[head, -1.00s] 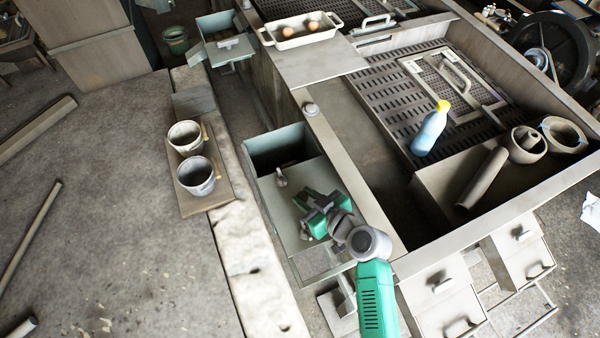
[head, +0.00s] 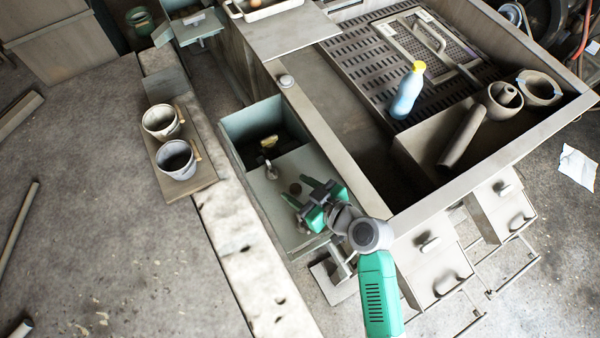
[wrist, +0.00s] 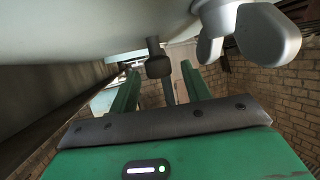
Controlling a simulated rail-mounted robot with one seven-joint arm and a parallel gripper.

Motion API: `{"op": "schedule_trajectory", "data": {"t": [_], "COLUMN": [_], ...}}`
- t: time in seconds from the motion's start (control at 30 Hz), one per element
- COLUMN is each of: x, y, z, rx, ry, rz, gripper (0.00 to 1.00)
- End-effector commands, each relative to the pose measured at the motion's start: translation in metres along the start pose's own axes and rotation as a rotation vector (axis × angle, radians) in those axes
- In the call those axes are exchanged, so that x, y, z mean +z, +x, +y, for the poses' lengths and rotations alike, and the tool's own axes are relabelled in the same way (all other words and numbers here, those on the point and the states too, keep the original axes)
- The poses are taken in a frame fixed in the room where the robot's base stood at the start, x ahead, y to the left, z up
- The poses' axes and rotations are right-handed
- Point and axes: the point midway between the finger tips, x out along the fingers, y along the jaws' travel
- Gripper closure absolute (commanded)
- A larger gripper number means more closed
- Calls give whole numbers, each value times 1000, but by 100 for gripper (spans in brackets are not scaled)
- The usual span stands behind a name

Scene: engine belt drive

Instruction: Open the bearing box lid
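The bearing box (head: 233,143) is an open-topped teal box in the middle of the head view. Its flat grey lid (head: 262,198) covers the near part, and the far part is open and dark, with a small yellowish thing (head: 269,142) showing there. A metal latch-like piece (head: 271,172) stands near the lid's far edge. My gripper (head: 298,190) is low over the lid's right side. Its green fingers are apart, on either side of a dark round knob (head: 295,188). In the wrist view a dark knob (wrist: 158,66) shows between the spread fingers (wrist: 160,90); contact cannot be told.
A wide metal bench frame (head: 325,130) runs along the box's right side. A blue bottle (head: 407,95) and stone-like pots (head: 502,99) stand beyond it. Two cups (head: 177,158) sit on a board on the left ledge. Open drawers (head: 430,265) stick out at lower right.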

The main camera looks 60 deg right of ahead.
Motion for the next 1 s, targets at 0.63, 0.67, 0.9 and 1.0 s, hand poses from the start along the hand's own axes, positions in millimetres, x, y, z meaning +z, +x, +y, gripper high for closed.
{"op": "schedule_trajectory", "data": {"t": [0.63,0.67,0.9,1.0], "x": [1,1,0,0], "y": [-72,-75,-78,-78], "z": [0,0,0,0], "rx": [0,0,0,0], "ry": [0,0,0,0], "rz": [0,-1,0,0], "gripper": [52,52,52,52]}}
